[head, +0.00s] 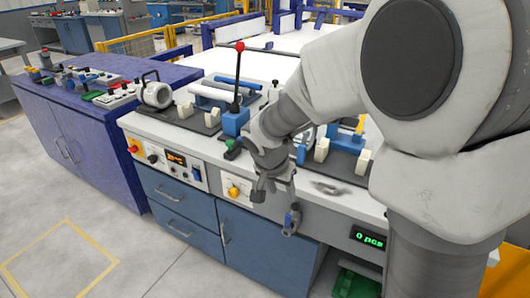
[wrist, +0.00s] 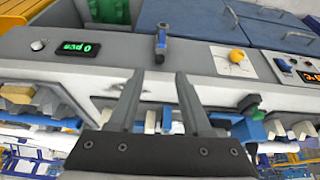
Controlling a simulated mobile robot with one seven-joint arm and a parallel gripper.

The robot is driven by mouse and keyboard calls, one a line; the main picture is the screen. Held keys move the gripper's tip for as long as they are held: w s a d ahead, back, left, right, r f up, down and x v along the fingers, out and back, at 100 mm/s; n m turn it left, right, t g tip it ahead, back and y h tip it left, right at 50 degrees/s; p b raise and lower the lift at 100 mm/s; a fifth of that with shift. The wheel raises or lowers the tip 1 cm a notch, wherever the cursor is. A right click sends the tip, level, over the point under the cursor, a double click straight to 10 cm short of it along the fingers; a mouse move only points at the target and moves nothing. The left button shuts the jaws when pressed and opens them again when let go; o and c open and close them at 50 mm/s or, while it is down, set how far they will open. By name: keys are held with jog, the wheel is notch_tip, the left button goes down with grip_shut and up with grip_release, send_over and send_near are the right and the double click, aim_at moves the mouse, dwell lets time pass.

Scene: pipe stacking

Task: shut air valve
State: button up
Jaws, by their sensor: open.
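The air valve (head: 291,220) is a small metal fitting with a blue handle on the front of the grey workbench. In the wrist view the air valve (wrist: 160,42) is straight beyond my fingers, near the middle top, its blue handle in line with its body. My gripper (head: 273,193) is open in front of the bench, a little above and left of the valve in the head view. In the wrist view my gripper (wrist: 155,82) has its two fingers apart with nothing between them. The fingers are apart from the valve.
A yellow knob (head: 234,192) is on the front panel left of the valve. A green counter display (head: 370,239) is to its right. A red-topped lever (head: 239,70) stands on the bench top. Blue drawers (head: 181,210) are below. Grey floor in front is clear.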

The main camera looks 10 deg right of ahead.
aim_at(288, 216)
jog(key=b+x, duration=0.1)
jog(key=x, duration=0.5)
jog(key=b+x, duration=0.2)
jog(key=x, duration=0.4)
jog(key=b+x, duration=0.1)
jog(key=x, duration=0.5)
jog(key=shift+a+f, duration=0.2)
jog(key=shift+a, duration=0.1)
grip_shut()
dwell(0.6)
